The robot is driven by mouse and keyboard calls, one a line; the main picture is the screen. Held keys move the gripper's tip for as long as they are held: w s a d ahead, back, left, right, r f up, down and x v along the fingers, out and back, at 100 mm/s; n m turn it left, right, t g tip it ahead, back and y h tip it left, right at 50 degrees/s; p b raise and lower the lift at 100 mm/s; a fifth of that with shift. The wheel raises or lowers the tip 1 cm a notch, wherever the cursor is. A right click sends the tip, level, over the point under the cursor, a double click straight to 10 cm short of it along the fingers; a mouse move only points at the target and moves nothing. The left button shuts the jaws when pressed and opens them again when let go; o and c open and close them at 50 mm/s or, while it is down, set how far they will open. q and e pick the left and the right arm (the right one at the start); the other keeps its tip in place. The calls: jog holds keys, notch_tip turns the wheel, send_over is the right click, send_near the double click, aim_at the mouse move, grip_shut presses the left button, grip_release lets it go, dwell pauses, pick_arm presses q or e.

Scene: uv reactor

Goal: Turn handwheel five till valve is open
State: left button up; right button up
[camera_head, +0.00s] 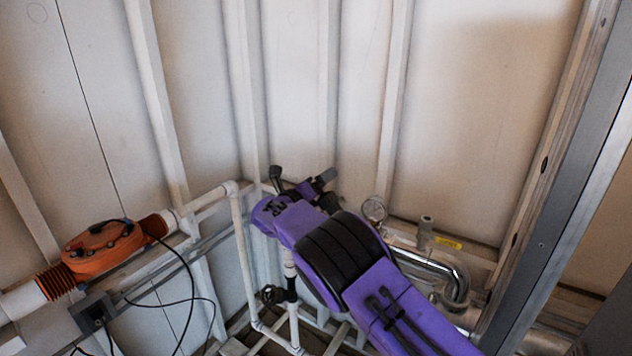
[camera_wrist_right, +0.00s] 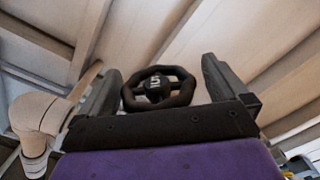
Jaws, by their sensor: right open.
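The handwheel (camera_wrist_right: 157,89) is a black ring with a pale number on its hub, which looks like a 5. In the right wrist view it lies between the two dark fingers of my right gripper (camera_wrist_right: 161,66), just beyond the palm. The fingers are spread, one on each side of the wheel, with a gap visible at each side. In the head view my purple right arm reaches in from the lower right to the right gripper (camera_head: 301,175) at the white pipework, and hides most of this handwheel. My left gripper is out of view.
A second black handwheel (camera_head: 270,295) sits lower on a white pipe. An orange reactor unit (camera_head: 103,249) with loose black cables is at the left. A pressure gauge (camera_head: 374,209) and a chrome pipe (camera_head: 430,264) are right of my arm. Ribbed walls stand close behind.

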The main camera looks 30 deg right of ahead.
jog(key=shift+a, duration=0.2)
jog(key=shift+w+a, duration=0.1)
jog(key=c, duration=1)
jog(key=shift+o, duration=0.2)
jog(key=shift+n+y, duration=0.3)
jog(key=shift+y, duration=0.2)
jog(key=n+t+y+b, duration=0.1)
jog(key=y, duration=0.2)
jog(key=shift+n+t, duration=0.3)
jog(key=shift+n, duration=0.1)
jog(key=shift+n+y, duration=0.5)
jog(key=shift+y, duration=0.7)
jog(key=shift+r+n+y+p, duration=0.15)
jog(key=shift+n+y+p, duration=0.25)
jog(key=shift+y+p, duration=0.45)
jog(key=n+y+p, duration=0.1)
jog(key=y+p, duration=0.2)
jog(key=shift+y, duration=0.25)
jog(key=shift+f+n+y+p, duration=0.2)
jog(key=shift+n+y+p, duration=0.3)
jog(key=shift+y+p, duration=0.55)
